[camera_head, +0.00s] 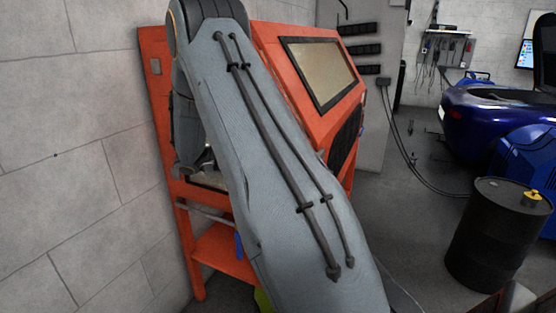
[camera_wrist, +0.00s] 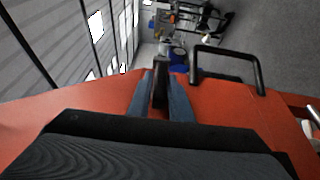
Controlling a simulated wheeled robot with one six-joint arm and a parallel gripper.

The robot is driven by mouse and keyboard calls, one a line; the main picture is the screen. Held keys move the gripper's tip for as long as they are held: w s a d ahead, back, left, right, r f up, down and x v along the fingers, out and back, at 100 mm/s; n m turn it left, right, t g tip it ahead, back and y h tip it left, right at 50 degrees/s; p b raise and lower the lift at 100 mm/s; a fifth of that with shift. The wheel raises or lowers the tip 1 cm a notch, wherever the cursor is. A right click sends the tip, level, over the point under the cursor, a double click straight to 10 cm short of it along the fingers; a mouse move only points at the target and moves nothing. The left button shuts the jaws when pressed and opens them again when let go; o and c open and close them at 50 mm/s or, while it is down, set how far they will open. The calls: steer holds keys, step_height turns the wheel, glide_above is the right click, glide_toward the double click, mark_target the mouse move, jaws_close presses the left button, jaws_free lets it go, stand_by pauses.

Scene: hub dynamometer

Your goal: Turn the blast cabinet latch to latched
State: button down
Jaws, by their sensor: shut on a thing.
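The orange blast cabinet (camera_head: 283,55) stands against the block wall in the head view, with a window (camera_head: 322,68) in its sloped front. My arm covers much of its left part and hides my gripper and the latch there. In the wrist view, the orange cabinet face (camera_wrist: 70,106) spans the picture. My gripper (camera_wrist: 161,92) has its two blue-grey fingers on either side of a dark upright bar, the latch handle (camera_wrist: 160,70), and is shut on it. The latch's exact angle against its latched position cannot be told.
A black looped handle (camera_wrist: 227,52) sits on the cabinet to the right of my gripper. In the head view, a black drum (camera_head: 487,240) stands on the floor at right, near a blue car (camera_head: 490,115). Grey floor between cabinet and drum is mostly clear.

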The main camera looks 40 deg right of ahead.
steer(key=c, duration=1.8)
jaws_free()
steer(key=shift+s, duration=0.1)
steer(key=shift+o, duration=0.2)
steer(key=p+v, duration=0.2)
steer(key=v, duration=0.5)
steer(key=shift+w+a+p, duration=0.3)
